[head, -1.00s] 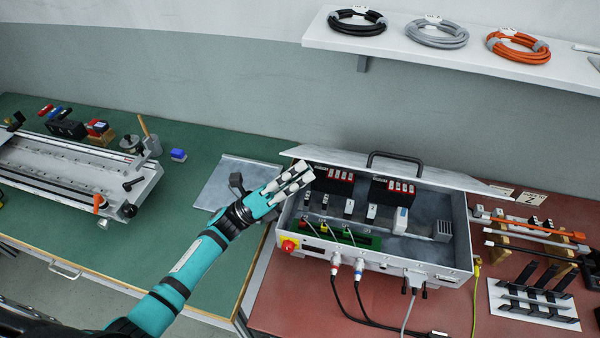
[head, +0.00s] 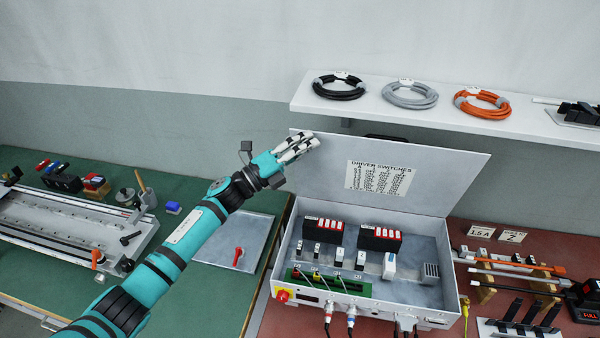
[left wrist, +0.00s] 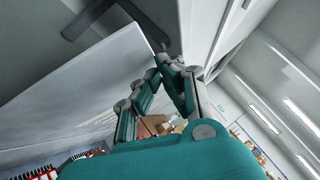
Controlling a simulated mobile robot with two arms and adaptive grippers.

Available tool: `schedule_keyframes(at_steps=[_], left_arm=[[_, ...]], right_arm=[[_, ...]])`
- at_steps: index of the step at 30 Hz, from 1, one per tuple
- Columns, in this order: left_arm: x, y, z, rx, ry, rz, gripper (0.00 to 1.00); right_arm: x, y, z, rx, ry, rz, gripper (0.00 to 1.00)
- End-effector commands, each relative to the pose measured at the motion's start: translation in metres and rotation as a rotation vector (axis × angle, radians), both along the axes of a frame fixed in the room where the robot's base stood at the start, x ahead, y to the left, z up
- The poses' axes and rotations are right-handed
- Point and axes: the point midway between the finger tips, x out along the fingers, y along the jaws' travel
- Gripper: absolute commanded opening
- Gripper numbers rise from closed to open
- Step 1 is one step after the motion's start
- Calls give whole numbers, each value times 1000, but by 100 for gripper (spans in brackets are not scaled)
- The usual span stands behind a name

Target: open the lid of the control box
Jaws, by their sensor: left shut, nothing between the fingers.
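The control box (head: 440,318) stands on the red-brown bench, its inside in full view. Its grey lid (head: 440,165) stands raised at the back, with a "DRIVER SWITCHES" label (head: 378,177) on its inner face. My left gripper (head: 304,145) is shut and empty at the lid's upper left corner; I cannot tell if it touches. In the left wrist view the shut fingers (left wrist: 165,65) lie close beside the large grey lid panel (left wrist: 90,85). The lid's handle (head: 385,137) is mostly hidden behind the lid. My right gripper is not in view.
A white shelf (head: 440,118) with coiled cables hangs above and behind the lid. A metal plate with a red knob (head: 238,256) lies left of the box. A linear rail unit (head: 70,228) stands on the green bench. Racked tools (head: 510,265) stand right.

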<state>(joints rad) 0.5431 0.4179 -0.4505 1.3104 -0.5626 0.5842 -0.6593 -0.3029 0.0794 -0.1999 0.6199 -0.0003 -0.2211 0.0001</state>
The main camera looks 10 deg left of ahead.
Motion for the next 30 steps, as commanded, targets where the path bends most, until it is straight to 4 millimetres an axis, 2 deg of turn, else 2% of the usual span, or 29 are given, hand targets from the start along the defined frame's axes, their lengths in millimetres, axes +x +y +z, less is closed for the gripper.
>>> schedule_keyframes(at_steps=[3,12,30], left_arm=[[21,-1,7,-2,0,1,0],[47,0,13,0,102,0,0],[50,1,12,0,121,-1,0]], right_arm=[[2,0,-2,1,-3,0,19],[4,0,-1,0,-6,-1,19],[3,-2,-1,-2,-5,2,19]])
